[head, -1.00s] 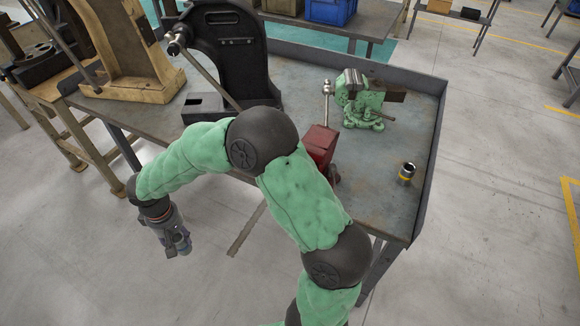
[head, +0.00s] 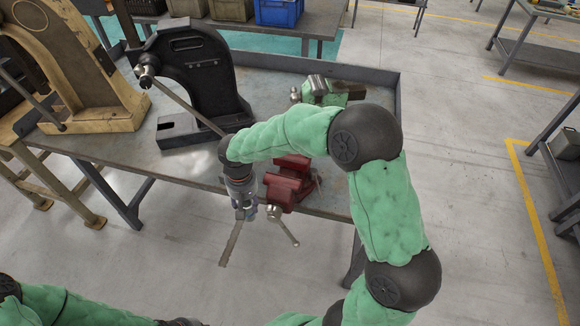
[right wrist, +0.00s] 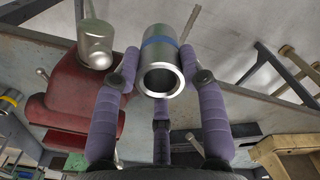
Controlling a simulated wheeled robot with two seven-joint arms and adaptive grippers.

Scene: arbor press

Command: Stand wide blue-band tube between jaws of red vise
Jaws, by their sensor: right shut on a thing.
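The wide tube with a blue band (right wrist: 160,50) is a silver hollow cylinder. My right gripper (head: 245,212) is shut on it; the right wrist view shows the fingers (right wrist: 160,64) on both sides of it, with its open end facing the camera. The red vise (head: 287,187) is at the front edge of the bench, just right of my right gripper in the head view. It also shows left of the tube in the right wrist view (right wrist: 75,95). The tube is apart from the vise. The gap between the jaws is not clear. My left gripper is out of view.
A green vise (head: 322,90) stands farther back on the bench (head: 190,163), partly behind my right arm. A black arbor press (head: 195,75) is left of it. A yellow-banded tube (right wrist: 9,101) shows at the left edge of the right wrist view.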

